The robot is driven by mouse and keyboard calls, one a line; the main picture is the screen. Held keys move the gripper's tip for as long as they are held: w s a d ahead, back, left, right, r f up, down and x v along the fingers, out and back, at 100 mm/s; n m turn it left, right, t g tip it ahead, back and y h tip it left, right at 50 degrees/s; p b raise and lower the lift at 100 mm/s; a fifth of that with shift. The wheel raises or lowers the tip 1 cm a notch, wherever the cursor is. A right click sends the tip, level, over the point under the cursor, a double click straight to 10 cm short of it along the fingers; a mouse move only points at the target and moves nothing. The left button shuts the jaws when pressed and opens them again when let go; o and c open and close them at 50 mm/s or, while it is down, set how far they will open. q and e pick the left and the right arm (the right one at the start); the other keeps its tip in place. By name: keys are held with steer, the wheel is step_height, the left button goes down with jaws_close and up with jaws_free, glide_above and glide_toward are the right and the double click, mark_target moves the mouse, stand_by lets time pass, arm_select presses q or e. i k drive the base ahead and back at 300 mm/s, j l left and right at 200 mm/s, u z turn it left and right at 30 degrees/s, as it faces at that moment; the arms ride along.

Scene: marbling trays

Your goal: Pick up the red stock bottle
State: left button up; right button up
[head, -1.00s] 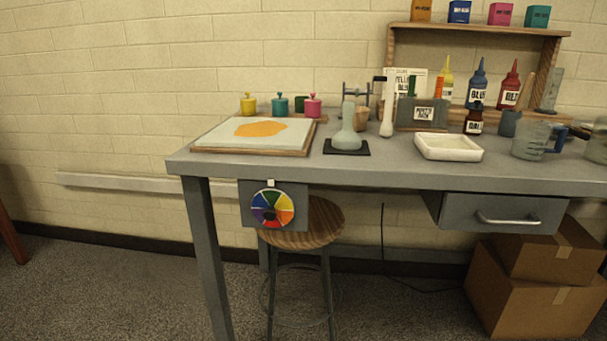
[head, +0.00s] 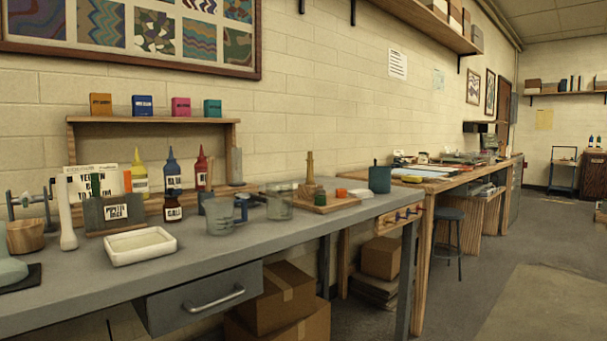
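The red stock bottle (head: 201,170) stands upright at the back of the grey workbench (head: 240,250), in front of the wooden shelf unit. It has a pointed nozzle and a white label. Its lower part is partly hidden by things in front of it. A blue bottle (head: 173,172) and a yellow bottle (head: 140,175) stand to its left. A small brown bottle (head: 173,208) stands in front of it, to the left. Neither of my grippers is in the head view.
A white tray (head: 139,258) lies near the bench's front edge. Clear jugs (head: 223,213) stand in front and right of the red bottle. A grey box (head: 112,224) and a pestle (head: 66,213) stand left. A half-shut drawer (head: 197,299) and cardboard boxes (head: 272,298) are below.

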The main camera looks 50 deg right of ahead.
mark_target(200, 168)
steer(key=z, duration=1.05)
steer(key=l+u, duration=0.1)
steer(key=u, duration=0.6)
steer(key=l+u, duration=0.75)
steer(key=k+l+u, duration=0.15)
steer(key=l+u, duration=0.2)
steer(key=l, duration=0.15)
